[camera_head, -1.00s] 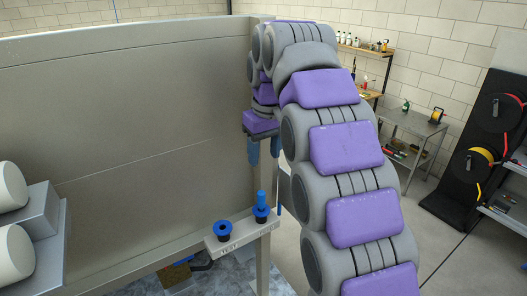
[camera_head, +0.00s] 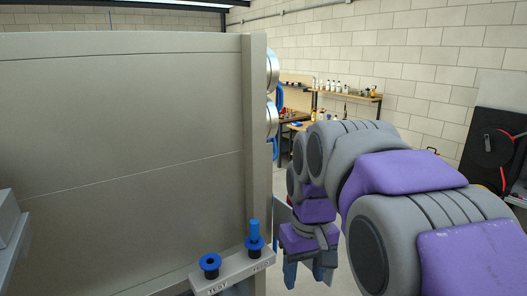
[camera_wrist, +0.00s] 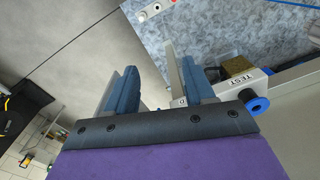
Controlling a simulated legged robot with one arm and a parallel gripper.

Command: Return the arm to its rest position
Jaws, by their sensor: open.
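My arm, grey with purple pads, is bent at the right of the head view. My gripper (camera_head: 308,272) points down, to the right of the grey post, with its blue fingers apart and nothing seen between them. The fingers also show spread and empty in the wrist view (camera_wrist: 160,85). A grey bracket (camera_head: 232,277) marked TEST holds two blue-topped fittings. The left fitting (camera_head: 209,264) is an open blue ring; the right one has a blue piece (camera_head: 254,232) standing upright in it. My gripper appears apart from the bracket.
A large grey panel (camera_head: 120,140) fills the left, ending at a post (camera_head: 255,150) close beside my gripper. Round metal parts (camera_head: 272,118) stick out behind the post. A shelf with bottles (camera_head: 348,94) and a reel stand (camera_head: 492,145) are farther back.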

